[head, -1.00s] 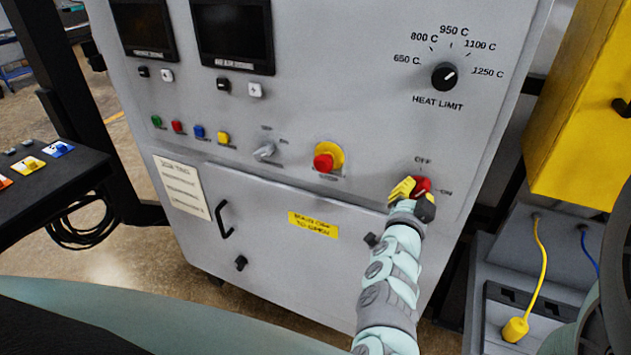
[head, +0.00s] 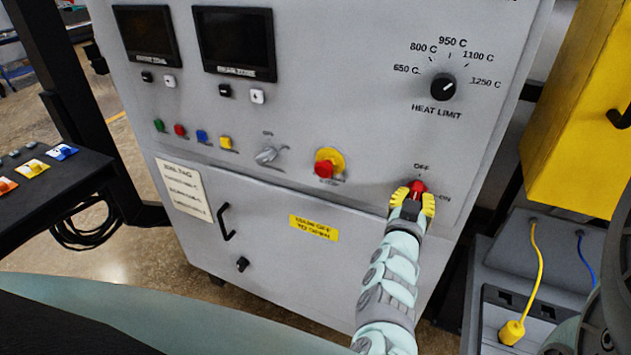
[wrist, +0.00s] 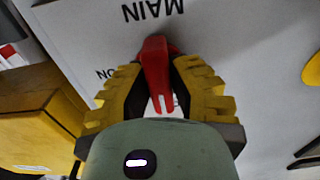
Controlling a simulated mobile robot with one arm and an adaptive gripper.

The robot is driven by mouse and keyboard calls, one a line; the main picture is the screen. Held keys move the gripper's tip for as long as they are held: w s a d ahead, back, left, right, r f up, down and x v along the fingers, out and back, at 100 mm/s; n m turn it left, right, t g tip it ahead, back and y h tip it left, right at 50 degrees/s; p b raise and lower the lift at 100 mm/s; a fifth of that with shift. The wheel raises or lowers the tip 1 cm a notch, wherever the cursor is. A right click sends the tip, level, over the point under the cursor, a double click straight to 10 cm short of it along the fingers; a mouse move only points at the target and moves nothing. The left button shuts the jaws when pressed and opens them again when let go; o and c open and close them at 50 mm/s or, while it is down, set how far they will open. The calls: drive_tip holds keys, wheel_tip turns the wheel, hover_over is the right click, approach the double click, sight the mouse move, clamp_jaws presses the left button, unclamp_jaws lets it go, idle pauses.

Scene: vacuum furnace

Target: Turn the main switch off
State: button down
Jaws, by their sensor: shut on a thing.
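The red main switch handle (head: 418,186) is at the lower right of the grey furnace panel. In the head view, OFF is printed above it and ON to its right. My gripper (head: 412,198) is shut on the handle, with yellow fingers on both sides. In the wrist view, the handle (wrist: 156,65) stands between the finger pads of my gripper (wrist: 158,88). Its white line points down there, away from the upside-down MAIN label and towards the OFF side. The OFF word is mostly hidden in the wrist view.
A red stop button on a yellow base (head: 326,167) and a grey selector (head: 267,154) are left of the switch. The heat limit knob (head: 443,87) is above. A yellow cabinet (head: 585,110) stands at the right, over a grey unit with a yellow cable (head: 537,275).

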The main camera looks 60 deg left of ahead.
idle(0.3)
drive_tip(key=c, duration=0.9)
unclamp_jaws()
drive_tip(key=shift+o, duration=0.2)
drive_tip(key=v, duration=1.2)
